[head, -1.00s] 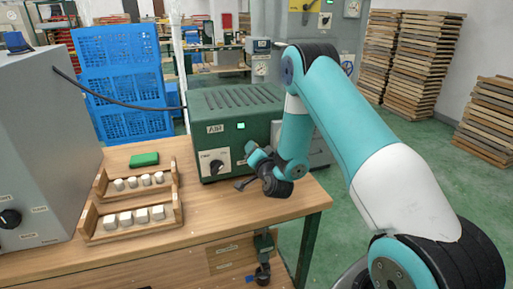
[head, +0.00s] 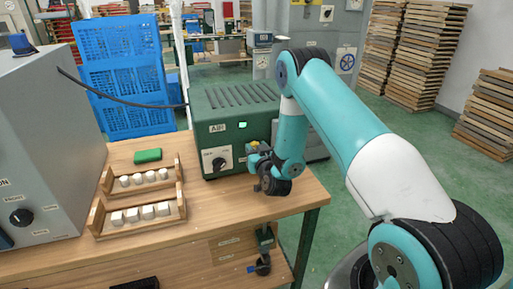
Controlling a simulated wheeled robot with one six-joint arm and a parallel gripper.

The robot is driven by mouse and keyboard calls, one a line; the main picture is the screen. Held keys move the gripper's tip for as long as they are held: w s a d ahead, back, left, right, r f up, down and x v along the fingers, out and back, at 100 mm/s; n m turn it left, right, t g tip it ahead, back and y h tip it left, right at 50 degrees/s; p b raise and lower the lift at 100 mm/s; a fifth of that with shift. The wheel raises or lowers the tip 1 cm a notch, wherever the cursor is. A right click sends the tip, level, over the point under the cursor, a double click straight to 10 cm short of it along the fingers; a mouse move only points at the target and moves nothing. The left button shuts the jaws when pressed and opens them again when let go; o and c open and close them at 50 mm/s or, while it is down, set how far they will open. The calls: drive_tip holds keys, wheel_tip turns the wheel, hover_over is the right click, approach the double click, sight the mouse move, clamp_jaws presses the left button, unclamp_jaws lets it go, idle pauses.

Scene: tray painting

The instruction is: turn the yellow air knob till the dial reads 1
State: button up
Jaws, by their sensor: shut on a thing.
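The green AIR box (head: 212,111) stands at the back right of the workbench. A small patch of yellow, the yellow air knob (head: 254,145), shows at the right of its front face, mostly hidden by my wrist. My gripper (head: 257,160) is at that face, shut on the knob; its fingertips are small and partly hidden. A small green light (head: 242,125) glows on the box's front. Left of my gripper is a black switch knob (head: 217,163) on a white plate.
A grey cabinet (head: 45,130) stands at the far left. Blue crates (head: 122,75) are behind. Bare bench top lies in front of the box.

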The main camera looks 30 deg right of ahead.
drive_tip(key=shift+s+f, duration=0.1)
drive_tip(key=shift+f, duration=0.1)
idle(0.3)
drive_tip(key=o, duration=0.9)
drive_tip(key=shift+r, duration=0.1)
drive_tip(key=shift+o, duration=0.2)
